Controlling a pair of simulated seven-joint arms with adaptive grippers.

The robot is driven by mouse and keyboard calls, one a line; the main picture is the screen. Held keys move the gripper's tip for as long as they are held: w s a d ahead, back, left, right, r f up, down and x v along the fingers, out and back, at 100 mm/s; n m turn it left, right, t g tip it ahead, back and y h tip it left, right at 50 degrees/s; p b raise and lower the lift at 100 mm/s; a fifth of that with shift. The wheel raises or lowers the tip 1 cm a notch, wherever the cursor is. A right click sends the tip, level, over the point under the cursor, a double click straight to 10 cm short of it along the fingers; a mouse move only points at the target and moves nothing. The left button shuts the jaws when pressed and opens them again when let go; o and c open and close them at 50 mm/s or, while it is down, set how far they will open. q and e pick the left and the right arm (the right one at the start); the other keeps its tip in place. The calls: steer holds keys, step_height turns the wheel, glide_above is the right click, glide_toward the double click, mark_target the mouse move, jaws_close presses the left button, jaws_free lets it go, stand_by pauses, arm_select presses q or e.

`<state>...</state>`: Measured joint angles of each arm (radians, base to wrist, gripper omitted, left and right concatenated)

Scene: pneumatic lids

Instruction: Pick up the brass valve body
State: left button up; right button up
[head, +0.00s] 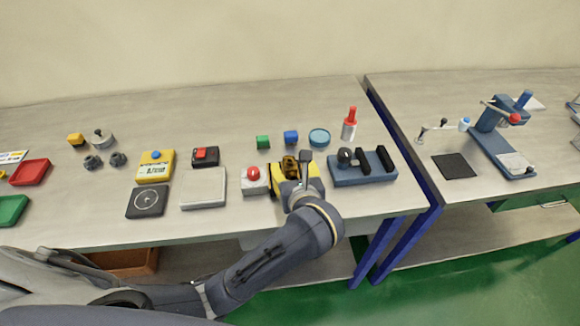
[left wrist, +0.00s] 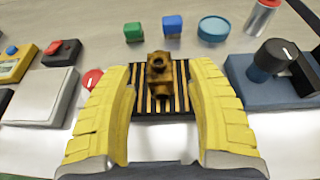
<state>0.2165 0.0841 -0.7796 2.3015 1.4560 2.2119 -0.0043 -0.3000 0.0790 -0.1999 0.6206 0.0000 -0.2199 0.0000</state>
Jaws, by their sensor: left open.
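The brass valve body (head: 289,167) sits on a dark slotted block near the middle of the left table. In the left wrist view the brass valve body (left wrist: 160,73) shows between and beyond my yellow fingers, on the dark slotted block with tan strips (left wrist: 147,103). My left gripper (head: 298,180) is at the block, on its near side, and hides part of it. In the left wrist view my left gripper (left wrist: 164,84) is open, with one finger on each side of the block. I cannot tell whether the fingers touch anything. My right gripper is not in view.
A red-domed button box (head: 255,180) stands close on the left. A blue fixture with a dark knob (head: 362,168) stands close on the right. Behind are a green cube (head: 263,142), a blue cube (head: 291,137), a round blue dish (head: 319,137) and a red-topped bottle (head: 349,125).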

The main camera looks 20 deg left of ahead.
mark_target(291, 166)
arm_select(q)
steer(key=shift+x, duration=1.9)
jaws_close()
